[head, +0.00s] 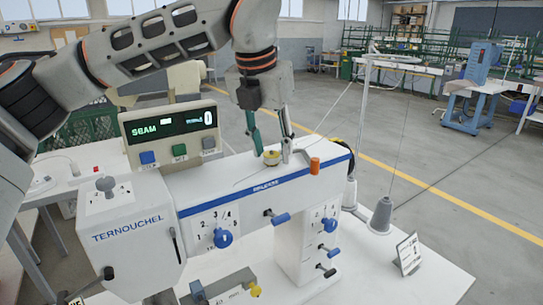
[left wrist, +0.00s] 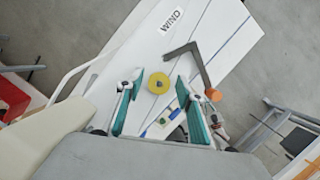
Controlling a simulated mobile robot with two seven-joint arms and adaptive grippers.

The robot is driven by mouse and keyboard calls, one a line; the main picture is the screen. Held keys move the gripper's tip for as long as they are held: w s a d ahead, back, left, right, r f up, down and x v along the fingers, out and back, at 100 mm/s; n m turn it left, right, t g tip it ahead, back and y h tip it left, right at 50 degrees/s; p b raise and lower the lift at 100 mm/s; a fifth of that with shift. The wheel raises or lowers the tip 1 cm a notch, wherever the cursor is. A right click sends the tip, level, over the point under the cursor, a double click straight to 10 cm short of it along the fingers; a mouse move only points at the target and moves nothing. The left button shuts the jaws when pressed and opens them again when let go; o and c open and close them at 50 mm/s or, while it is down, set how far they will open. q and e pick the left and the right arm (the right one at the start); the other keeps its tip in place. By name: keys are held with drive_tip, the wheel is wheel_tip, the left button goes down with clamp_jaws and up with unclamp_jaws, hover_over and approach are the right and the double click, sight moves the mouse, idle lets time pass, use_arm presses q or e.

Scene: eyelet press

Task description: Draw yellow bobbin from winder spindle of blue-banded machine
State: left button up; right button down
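The yellow bobbin (head: 272,158) sits on top of the arm of the white, blue-banded sewing machine (head: 240,185), near its right end. In the left wrist view my left gripper (left wrist: 158,78) is open, with visible gaps between bobbin and both fingers. The spindle under the bobbin is hidden. My right gripper is in neither view.
A grey bent lever (left wrist: 190,58) with an orange tip (head: 315,166) stands just beside the bobbin. A display box (head: 170,135) reading SEAM stands behind the machine. A thread cone (head: 381,215) and a small card (head: 408,253) are on the white table at right.

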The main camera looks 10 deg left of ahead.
use_arm(q)
drive_tip(key=shift+c, duration=0.3)
idle(0.5)
clamp_jaws()
